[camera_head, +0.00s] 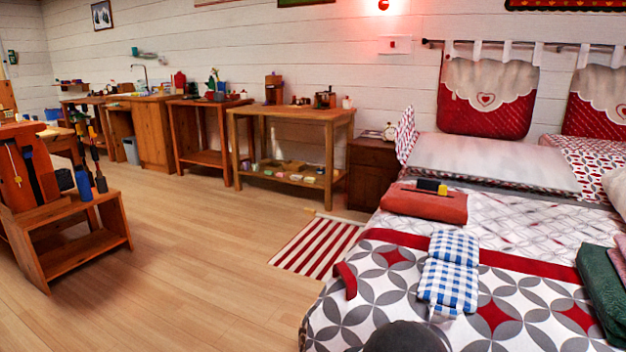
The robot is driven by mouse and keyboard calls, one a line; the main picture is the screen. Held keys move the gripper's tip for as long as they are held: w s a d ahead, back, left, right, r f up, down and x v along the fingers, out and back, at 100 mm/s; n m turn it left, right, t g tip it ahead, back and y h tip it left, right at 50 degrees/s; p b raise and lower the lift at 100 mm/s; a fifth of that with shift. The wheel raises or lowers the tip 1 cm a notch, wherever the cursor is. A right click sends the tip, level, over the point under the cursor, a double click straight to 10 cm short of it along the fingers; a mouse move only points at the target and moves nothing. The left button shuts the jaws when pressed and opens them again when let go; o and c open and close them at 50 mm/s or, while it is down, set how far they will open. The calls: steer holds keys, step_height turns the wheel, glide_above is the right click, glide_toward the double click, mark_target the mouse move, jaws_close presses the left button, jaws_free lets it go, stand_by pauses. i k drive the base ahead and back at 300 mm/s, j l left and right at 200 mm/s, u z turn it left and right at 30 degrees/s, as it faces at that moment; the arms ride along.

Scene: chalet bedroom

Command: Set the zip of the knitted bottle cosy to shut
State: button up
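I cannot make out the knitted bottle cosy or its zip for certain in this view. On the bed lie a blue-and-white checked padded piece (448,273) in two joined parts and a red-orange cushion-like piece (424,205). A small black and yellow item (431,187) sits on top of the red-orange piece. A dark rounded shape (405,338) shows at the bottom edge in front of the bed; I cannot tell what it is. My gripper is not recognisable in view.
The bed (345,318) fills the right side. A wooden workbench (290,112) with small items stands along the back wall, beside a dark nightstand (372,165). A wooden stand (75,245) is at left. Open floor lies between, with a striped rug (315,245).

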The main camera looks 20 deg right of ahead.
mark_target(443, 189)
steer(key=i+j+u, duration=0.65)
steer(key=u, duration=0.2)
steer(key=i+j+u, duration=0.2)
steer(key=i+u, duration=0.2)
steer(key=i+z, duration=0.35)
steer(key=i, duration=0.15)
steer(key=i+j+z, duration=0.15)
steer(key=i+z, duration=0.2)
steer(key=i, duration=0.15)
steer(key=i+l+z, duration=0.3)
steer(key=z, duration=0.2)
steer(key=i+l+z, duration=0.1)
steer(key=i+z, duration=0.65)
steer(key=z, duration=0.25)
steer(key=i+j+z, duration=0.1)
steer(key=i+z, duration=0.4)
steer(key=i+j+z, duration=0.25)
steer(key=z, duration=0.25)
